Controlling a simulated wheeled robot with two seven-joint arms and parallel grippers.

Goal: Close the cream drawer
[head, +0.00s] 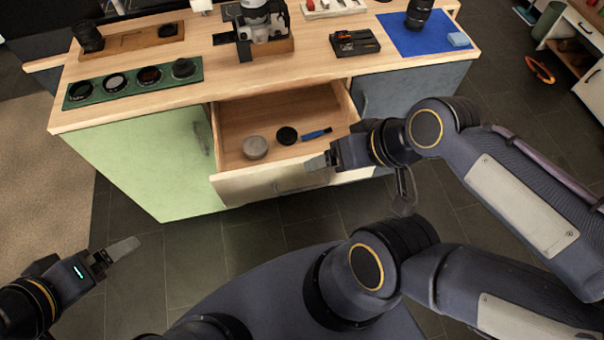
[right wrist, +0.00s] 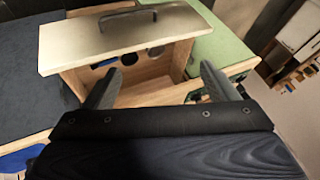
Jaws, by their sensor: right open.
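The cream drawer (head: 245,188) stands pulled out of the table, between a green door and a blue-grey door. Its front and dark handle also show in the right wrist view (right wrist: 85,44). Inside lie a grey round lid (head: 255,147), a black cap (head: 287,135) and a blue brush-like tool (head: 317,134). My right gripper (head: 319,162) is by the right part of the drawer front and hides some of it. Its fingers are spread and empty in the right wrist view (right wrist: 160,88). My left gripper (head: 122,252) is low at the left, away from the drawer; its finger gap is unclear.
The wooden tabletop (head: 215,85) holds a green lens-filter tray (head: 132,83), a camera (head: 262,22), a black case (head: 354,42) and a blue mat (head: 405,38) with a lens. The green door (head: 145,165) is shut. Dark floor in front is clear.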

